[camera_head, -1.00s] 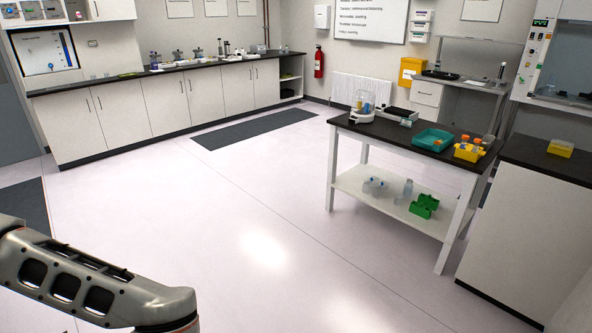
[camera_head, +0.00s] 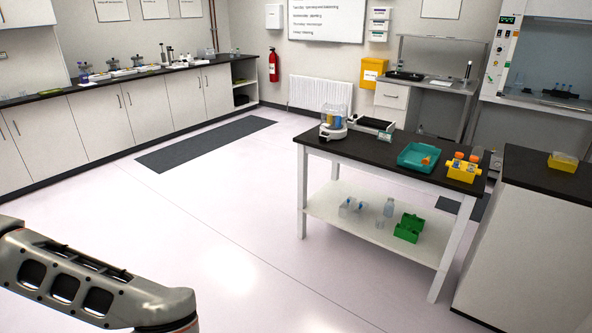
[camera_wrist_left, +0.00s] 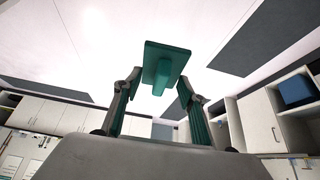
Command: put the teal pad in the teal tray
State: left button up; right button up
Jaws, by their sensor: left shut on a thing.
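The teal pad (camera_wrist_left: 168,55) is a flat plate with a block under it, held between the fingers of my left gripper (camera_wrist_left: 158,88) in the left wrist view. My left gripper is shut on it. In the head view only my left arm shows at the lower left; the gripper and pad are out of that picture. The teal tray (camera_head: 404,160) sits on the dark top of the white-legged table, with an orange item in its right part. My right gripper is in neither view.
The table (camera_head: 335,149) stands ahead to the right. A yellow rack (camera_head: 462,173) with orange-capped tubes is right of the tray; a clear-domed device (camera_head: 334,122) and a balance-like device are left of it. A dark-topped cabinet (camera_head: 530,171) stands at the right. The floor before the table is clear.

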aim_at(414, 157)
jog(key=i+l+z, duration=0.1)
jog(key=i+z, duration=0.15)
jog(key=i, duration=0.3)
jog(key=i+z, duration=0.3)
jog(key=i, duration=0.3)
jog(key=i+j+z, duration=0.25)
jog(key=i, duration=0.3)
jog(key=i+j+z, duration=0.25)
jog(key=i, duration=0.3)
jog(key=i+j+z, duration=0.55)
jog(key=i+z, duration=0.15)
